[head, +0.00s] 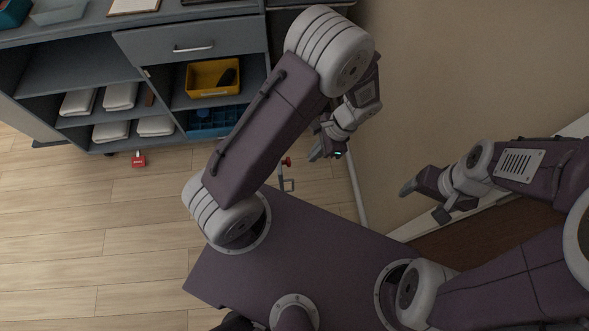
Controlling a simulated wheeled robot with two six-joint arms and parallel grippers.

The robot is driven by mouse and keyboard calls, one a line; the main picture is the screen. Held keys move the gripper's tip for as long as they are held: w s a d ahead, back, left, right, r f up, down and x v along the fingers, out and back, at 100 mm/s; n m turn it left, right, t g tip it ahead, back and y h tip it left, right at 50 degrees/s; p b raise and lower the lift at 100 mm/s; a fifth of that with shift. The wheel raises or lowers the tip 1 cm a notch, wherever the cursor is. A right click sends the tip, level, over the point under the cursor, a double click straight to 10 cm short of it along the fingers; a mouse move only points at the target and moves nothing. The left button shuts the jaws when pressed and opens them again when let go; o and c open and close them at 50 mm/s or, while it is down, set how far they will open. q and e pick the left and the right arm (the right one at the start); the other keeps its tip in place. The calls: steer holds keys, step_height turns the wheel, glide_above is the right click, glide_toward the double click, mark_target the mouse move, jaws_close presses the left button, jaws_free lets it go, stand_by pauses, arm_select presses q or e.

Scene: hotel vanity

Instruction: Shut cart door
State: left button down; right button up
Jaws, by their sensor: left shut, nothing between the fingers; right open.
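The blue-grey cart (128,62) stands at the top left with its front towards me. Its right compartment below the drawer is uncovered, and a yellow bin (205,91) shows inside. I cannot make out the door clearly; my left arm covers the cart's right side. A small metal handle-like piece (288,184) shows just beyond that arm, low down; I cannot tell whether it belongs to the door. My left gripper (327,151) is shut and empty, right of the cart near the wall. My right gripper (422,201) is open and empty in front of the wall, further right.
The cart's left shelves hold folded white towels (120,96). A blue divided tray (210,121) sits below the yellow bin. A red caster pedal (138,160) sticks out below. The beige wall (470,70) bounds the right; wood floor (80,220) is clear at left.

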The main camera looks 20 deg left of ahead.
arm_select(q)
steer(key=s+a+f+b, duration=0.1)
steer(key=s+a+f, duration=0.3)
steer(key=f, duration=0.5)
steer(key=shift+a+f+b, duration=0.2)
steer(key=shift+a+b, duration=0.15)
steer(key=shift+a, duration=0.8)
steer(key=shift+s, duration=0.1)
